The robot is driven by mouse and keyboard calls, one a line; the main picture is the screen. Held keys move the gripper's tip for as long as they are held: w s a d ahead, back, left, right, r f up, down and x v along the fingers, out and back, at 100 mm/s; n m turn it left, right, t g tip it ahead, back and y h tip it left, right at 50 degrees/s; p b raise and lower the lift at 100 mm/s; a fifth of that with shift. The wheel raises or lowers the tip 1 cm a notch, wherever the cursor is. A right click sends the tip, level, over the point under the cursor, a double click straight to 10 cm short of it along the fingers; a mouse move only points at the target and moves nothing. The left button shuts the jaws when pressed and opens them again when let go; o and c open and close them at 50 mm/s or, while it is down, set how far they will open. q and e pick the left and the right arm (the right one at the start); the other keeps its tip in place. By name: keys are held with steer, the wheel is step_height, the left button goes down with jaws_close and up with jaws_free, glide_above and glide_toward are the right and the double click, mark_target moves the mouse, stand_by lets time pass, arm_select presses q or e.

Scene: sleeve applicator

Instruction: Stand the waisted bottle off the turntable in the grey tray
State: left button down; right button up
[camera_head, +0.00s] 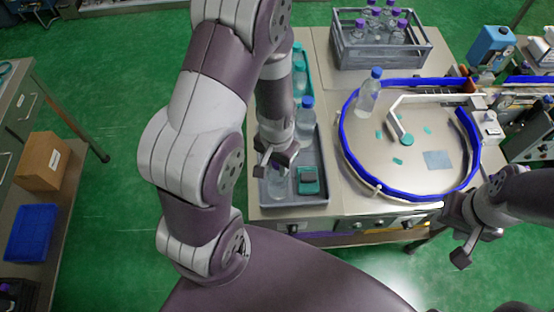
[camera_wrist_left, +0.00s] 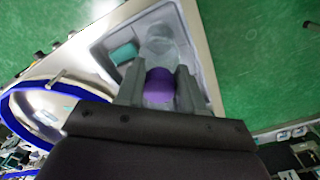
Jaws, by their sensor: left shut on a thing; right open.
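My left gripper (camera_head: 276,165) is shut on a clear bottle (camera_head: 277,187) near its purple cap. The bottle is inside the near left part of the grey tray (camera_head: 318,203), roughly upright; I cannot tell whether its base touches the floor. In the left wrist view the purple cap (camera_wrist_left: 160,85) is between the fingers, with the clear body (camera_wrist_left: 160,45) beyond it. The gripper partly hides the bottle, so its waist is not clear. The turntable (camera_head: 425,165) carries another clear bottle with a blue cap (camera_head: 368,92). My right gripper (camera_head: 464,243) is open and empty at the near right.
A teal block (camera_head: 308,181) lies in the tray right of the held bottle. A blue-capped bottle (camera_head: 306,118) stands farther back in it. A teal-capped row stands in a green tray (camera_head: 302,70) behind. A grey crate (camera_head: 380,57) holds several purple-capped bottles. A blue rail (camera_head: 350,160) rings the turntable.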

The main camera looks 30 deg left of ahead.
arm_select(q)
steer(key=shift+f, duration=0.1)
steer(key=c, duration=0.7)
jaws_free()
step_height(320, 180, up, 11)
steer(key=s+d+t+b, duration=0.1)
steer(key=s+d, duration=0.1)
steer(key=shift+s+f+n, duration=0.2)
steer(key=shift+s+n, duration=0.15)
steer(key=shift+n, duration=0.05)
